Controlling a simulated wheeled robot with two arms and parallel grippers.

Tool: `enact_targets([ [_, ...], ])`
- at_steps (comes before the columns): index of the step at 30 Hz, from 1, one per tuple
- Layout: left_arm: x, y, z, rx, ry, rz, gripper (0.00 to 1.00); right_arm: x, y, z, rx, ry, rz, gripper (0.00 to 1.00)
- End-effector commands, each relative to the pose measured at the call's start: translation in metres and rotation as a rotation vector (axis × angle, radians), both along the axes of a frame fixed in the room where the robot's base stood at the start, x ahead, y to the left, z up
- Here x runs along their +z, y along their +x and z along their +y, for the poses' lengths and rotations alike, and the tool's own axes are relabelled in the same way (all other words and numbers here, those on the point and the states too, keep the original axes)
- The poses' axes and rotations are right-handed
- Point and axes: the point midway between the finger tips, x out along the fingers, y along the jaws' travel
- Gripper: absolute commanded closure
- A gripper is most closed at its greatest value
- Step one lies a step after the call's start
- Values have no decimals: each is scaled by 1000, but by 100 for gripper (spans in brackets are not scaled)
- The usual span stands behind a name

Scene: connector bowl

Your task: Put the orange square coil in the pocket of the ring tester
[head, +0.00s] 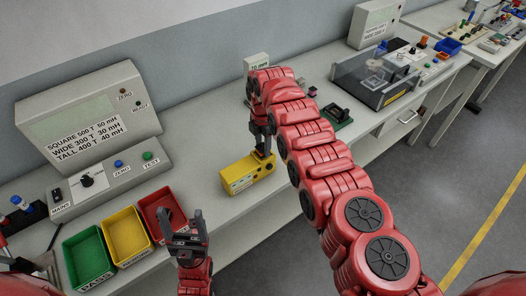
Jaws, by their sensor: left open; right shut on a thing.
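A yellow box-shaped instrument (240,180) with dark markings lies near the front edge of the bench and may be the ring tester. My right gripper (262,152) points down at its top. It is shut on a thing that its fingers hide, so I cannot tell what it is. I cannot make out the orange square coil or a pocket. My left gripper (186,226) is open and empty, pointing up in front of the red bin (176,222).
A large grey meter (88,105) with a coil label stands at the back left. Green (88,262) and yellow (125,240) bins sit beside the red one. My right arm covers part of the bench.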

Motion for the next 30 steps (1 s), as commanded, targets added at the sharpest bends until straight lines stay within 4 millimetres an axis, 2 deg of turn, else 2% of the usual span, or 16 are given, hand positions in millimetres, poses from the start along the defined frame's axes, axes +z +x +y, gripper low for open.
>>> enact_targets([
  [1, -5, 0, 0, 0, 0, 0, 26, -6, 0, 0, 1, 1, -1, 100],
  [9, -3, 0, 0, 0, 0, 0, 26, -4, 1, 0, -1, 0, -2, 100],
  [14, -9, 0, 0, 0, 0, 0, 26, -9, 1, 0, -1, 1, -3, 100],
  [15, -7, 0, 0, 0, 0, 0, 26, -8, 1, 0, -1, 0, -2, 49],
  [19, -7, 0, 0, 0, 0, -1, 26, -7, 1, 0, -1, 0, -2, 26],
  [30, -4, 0, 0, 0, 0, 0, 26, -5, 1, 0, -1, 0, -2, 26],
])
